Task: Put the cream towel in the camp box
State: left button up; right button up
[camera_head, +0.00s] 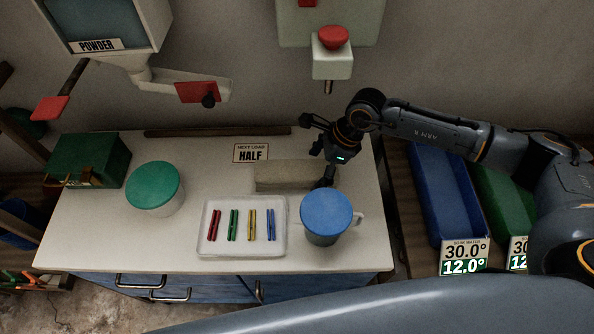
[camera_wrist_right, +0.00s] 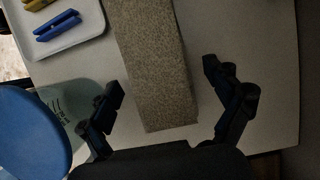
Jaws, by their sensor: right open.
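The cream towel (camera_head: 272,176) appears to be the long, flat-sided beige piece lying on the white worktop, right of centre. In the right wrist view the towel (camera_wrist_right: 155,60) is speckled, and its near end lies between my finger lines. My right gripper (camera_head: 317,152) is open and empty over the towel's right end; the height of the gap is hard to judge. The camp box appears to be the dark green box (camera_head: 95,155) at the worktop's left back, with a brown handle at its front. My left gripper is not in view.
A blue-lidded jug (camera_head: 326,212) stands close in front of my right gripper. A white tray (camera_head: 210,246) with coloured pegs and a green-lidded tub (camera_head: 153,186) lie between towel and box. A sign (camera_head: 251,153) reading HALF stands behind. A red-button fixture (camera_head: 332,55) hangs above.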

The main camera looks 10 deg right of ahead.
aim_at(297, 169)
jog(key=a, duration=0.2)
jog(key=w+a+p, duration=0.1)
jog(key=a, duration=0.1)
jog(key=shift+a+r, duration=0.15)
jog(key=shift+a, duration=0.1)
jog(key=shift+a+f+p, duration=0.1)
jog(key=shift+f+p, duration=0.45)
jog(key=shift+f, duration=0.15)
jog(key=c, duration=1.3)
jog(key=shift+c, duration=0.2)
